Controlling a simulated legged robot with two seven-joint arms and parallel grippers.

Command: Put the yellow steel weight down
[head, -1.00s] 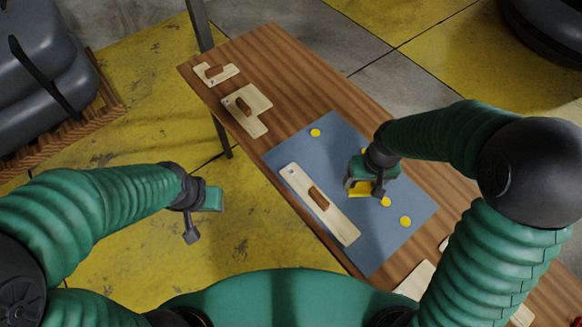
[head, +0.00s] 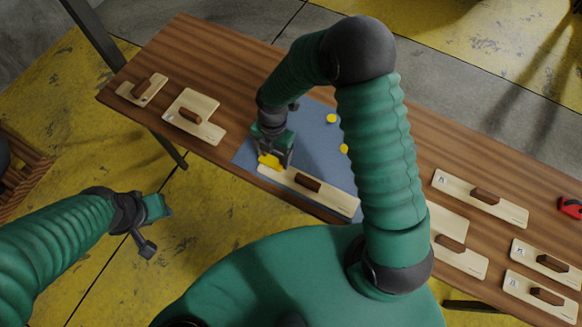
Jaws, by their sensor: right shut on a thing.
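My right gripper (head: 272,157) is shut on the yellow steel weight (head: 269,161). It holds the weight at the left end of the pale wooden board with a brown handle (head: 330,195), which lies along the front of the blue mat (head: 245,154). I cannot tell whether the weight touches the board. Yellow round spots (head: 331,118) show on the mat, and my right arm hides part of it. My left gripper (head: 152,226) is off the table at the left, over the yellow floor, with nothing seen in it; its jaw opening is unclear.
The mat lies on a long wooden table (head: 235,60). Two pale handled boards (head: 207,130) lie at its left end. Several more (head: 505,209) lie to the right, near a red object (head: 570,207). The table top behind the mat is bare.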

